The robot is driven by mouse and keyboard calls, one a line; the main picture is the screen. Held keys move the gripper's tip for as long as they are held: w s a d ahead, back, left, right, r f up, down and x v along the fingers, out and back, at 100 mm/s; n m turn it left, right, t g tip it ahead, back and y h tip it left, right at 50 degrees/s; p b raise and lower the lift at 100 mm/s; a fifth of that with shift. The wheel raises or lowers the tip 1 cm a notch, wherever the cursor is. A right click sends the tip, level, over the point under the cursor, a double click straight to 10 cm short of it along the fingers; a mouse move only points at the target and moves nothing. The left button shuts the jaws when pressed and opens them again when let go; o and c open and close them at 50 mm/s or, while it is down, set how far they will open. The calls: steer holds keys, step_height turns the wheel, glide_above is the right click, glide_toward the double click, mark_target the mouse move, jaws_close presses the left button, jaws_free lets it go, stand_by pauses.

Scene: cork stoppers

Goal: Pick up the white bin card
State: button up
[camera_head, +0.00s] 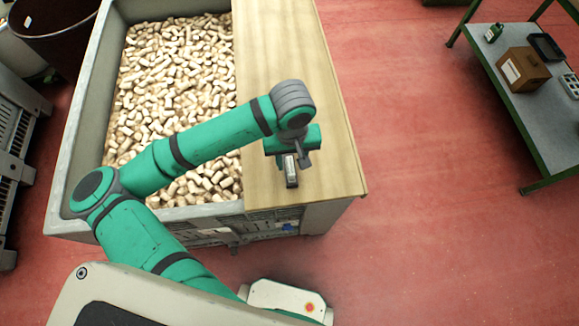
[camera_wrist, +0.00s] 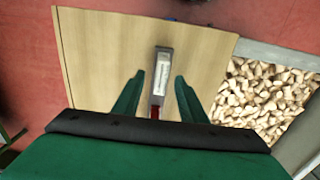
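A small narrow item with a white face and a dark grey edge, which looks like the white bin card (camera_wrist: 161,78), is on the pale wooden board (camera_wrist: 100,50). In the wrist view it lies lengthwise between and beyond my fingers, with a small red part at its near end. In the head view the card (camera_head: 290,169) shows just below my gripper (camera_head: 290,155), partly hidden by it. In the wrist view my gripper (camera_wrist: 159,80) is open, with a green finger on each side of the card and a gap on both sides. I cannot tell the height of the fingertips above the board.
The board covers the right part of a large grey bin (camera_head: 75,150) full of cork stoppers (camera_head: 170,80). The board around the card is clear. A green-legged table (camera_head: 545,115) with a brown box (camera_head: 523,69) stands far right. Red floor lies between.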

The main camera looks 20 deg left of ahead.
mark_target(290, 166)
steer(key=shift+s+a+f, duration=0.1)
steer(key=shift+f, duration=1.55)
steer(key=c, duration=0.9)
jaws_close()
steer(key=shift+s+r, duration=0.1)
